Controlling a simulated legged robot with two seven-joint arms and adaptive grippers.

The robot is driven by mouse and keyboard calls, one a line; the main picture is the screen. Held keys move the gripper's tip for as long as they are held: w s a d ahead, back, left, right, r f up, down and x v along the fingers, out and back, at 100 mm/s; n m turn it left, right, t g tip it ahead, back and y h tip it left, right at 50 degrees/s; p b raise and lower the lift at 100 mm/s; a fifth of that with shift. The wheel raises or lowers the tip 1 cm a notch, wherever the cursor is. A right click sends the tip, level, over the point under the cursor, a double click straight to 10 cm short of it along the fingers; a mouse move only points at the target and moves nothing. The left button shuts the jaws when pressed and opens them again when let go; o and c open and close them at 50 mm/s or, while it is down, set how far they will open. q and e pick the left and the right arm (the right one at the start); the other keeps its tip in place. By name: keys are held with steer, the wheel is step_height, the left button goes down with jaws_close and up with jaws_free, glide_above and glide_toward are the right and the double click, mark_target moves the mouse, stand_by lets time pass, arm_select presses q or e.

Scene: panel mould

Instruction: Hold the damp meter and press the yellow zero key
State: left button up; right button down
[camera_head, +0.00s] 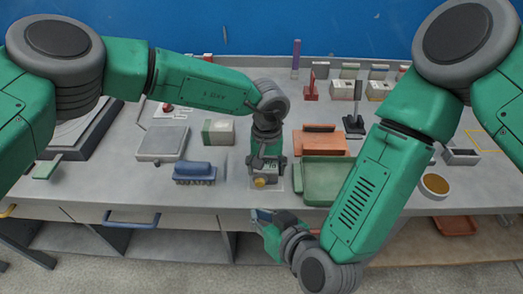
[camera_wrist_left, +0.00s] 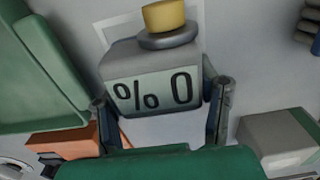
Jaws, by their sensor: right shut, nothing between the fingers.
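The damp meter (camera_head: 266,172) is a small grey device with a display and a round yellow zero key (camera_head: 260,183). In the left wrist view the meter (camera_wrist_left: 150,60) shows "% 0" on its display, and the yellow key (camera_wrist_left: 163,15) sits on a grey collar at its top edge. My left gripper (camera_head: 267,163) reaches down to the meter, with one finger against each side of it. Its fingers also show in the left wrist view (camera_wrist_left: 162,108). My right gripper (camera_head: 266,222) is shut and empty, at the table's front edge, below the meter in the head view and apart from it.
A green tray (camera_head: 326,182) lies right of the meter, with an orange block (camera_head: 318,143) behind it. A blue brush (camera_head: 194,174) and a grey plate (camera_head: 162,143) lie to the left. A bowl (camera_head: 434,186) stands far right. A blue drawer handle (camera_head: 131,218) projects from the front.

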arm_select(q)
steer(key=shift+o, duration=1.2)
